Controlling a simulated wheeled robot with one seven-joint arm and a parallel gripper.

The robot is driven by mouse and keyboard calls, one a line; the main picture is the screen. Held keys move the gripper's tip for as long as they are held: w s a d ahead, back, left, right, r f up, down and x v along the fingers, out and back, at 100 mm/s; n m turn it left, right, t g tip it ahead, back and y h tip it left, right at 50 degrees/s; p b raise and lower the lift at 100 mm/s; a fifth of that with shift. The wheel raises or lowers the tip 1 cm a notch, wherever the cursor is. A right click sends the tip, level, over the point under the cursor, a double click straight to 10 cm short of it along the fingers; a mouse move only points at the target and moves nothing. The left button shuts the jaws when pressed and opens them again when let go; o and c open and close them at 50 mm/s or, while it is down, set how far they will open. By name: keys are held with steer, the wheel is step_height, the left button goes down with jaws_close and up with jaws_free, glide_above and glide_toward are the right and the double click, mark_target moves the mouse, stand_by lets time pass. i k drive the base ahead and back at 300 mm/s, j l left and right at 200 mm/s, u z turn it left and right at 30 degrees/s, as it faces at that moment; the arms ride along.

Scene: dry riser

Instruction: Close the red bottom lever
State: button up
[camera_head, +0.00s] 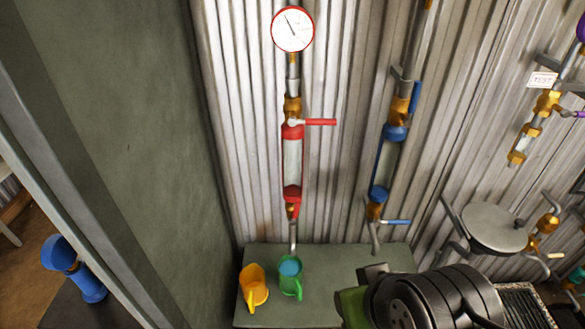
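The red bottom lever (294,208) is at the lower end of the red-banded riser pipe (292,160) on the corrugated wall. It looks short from here and seems to lie roughly along the pipe, not sticking out sideways. A longer red top lever (322,122) sticks out horizontally to the right at the upper end of this pipe. My arm's dark end with my gripper (362,290) is at the bottom, right of and below the red bottom lever and apart from it. Its fingers are not clearly visible. Nothing visibly covers the lever.
A green bench (325,257) below the pipe carries a yellow jug (254,287) and a green jug (290,275) with blue inside. A blue-banded pipe (385,165) with blue levers stands to the right. A round gauge (292,29) tops the red pipe. A green wall is left.

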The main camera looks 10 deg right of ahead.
mark_target(297, 209)
steer(key=j+u, duration=0.2)
steer(key=u, duration=0.2)
steer(key=i+j+u, duration=0.15)
steer(key=u, duration=0.3)
steer(key=i+j+u, duration=0.1)
steer(key=u, duration=0.3)
steer(key=i+j+u, duration=0.1)
steer(key=u, duration=0.35)
